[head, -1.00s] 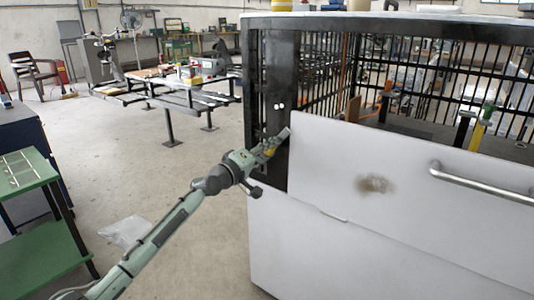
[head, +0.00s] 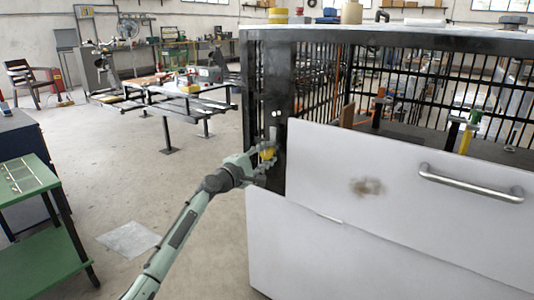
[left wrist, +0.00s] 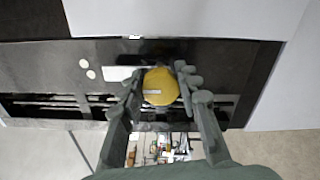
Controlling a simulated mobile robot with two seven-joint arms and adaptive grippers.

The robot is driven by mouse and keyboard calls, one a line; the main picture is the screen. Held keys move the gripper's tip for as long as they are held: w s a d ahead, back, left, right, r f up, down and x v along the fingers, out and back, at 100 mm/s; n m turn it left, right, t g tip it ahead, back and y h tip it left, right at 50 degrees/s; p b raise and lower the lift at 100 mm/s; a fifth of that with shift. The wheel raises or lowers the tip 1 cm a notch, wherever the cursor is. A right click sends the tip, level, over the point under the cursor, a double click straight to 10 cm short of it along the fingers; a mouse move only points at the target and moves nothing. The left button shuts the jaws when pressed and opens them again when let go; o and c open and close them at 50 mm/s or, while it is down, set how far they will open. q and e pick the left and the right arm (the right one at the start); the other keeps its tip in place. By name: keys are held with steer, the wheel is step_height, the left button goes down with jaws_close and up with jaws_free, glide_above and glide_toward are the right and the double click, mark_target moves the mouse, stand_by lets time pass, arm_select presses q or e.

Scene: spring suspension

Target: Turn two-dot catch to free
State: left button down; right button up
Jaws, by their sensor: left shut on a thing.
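The two-dot catch is a round yellow knob (left wrist: 160,87) with a small pale mark near its edge, mounted on a dark post (head: 277,85). Two white dots (left wrist: 87,69) sit beside it on the post; they also show above it in the head view (head: 277,113). A pale plate (left wrist: 117,73) lies between dots and knob. My left gripper (left wrist: 157,88) is shut on the knob, one finger on each side; it also shows in the head view (head: 266,155), partly covering the knob. My right gripper is not in view.
A white panel (head: 330,160) with a metal handle (head: 470,184) stands right of the post, above a lower white panel (head: 300,240). Black bars form a cage behind. A green shelf cart (head: 25,172) stands at left. The floor between is mostly open.

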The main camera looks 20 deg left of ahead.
arm_select(q)
steer(key=shift+f, duration=0.1)
stand_by(0.3)
steer(key=c, duration=1.1)
jaws_free()
steer(key=shift+o, duration=0.2)
steer(key=shift+s, duration=0.1)
steer(key=v, duration=1.2)
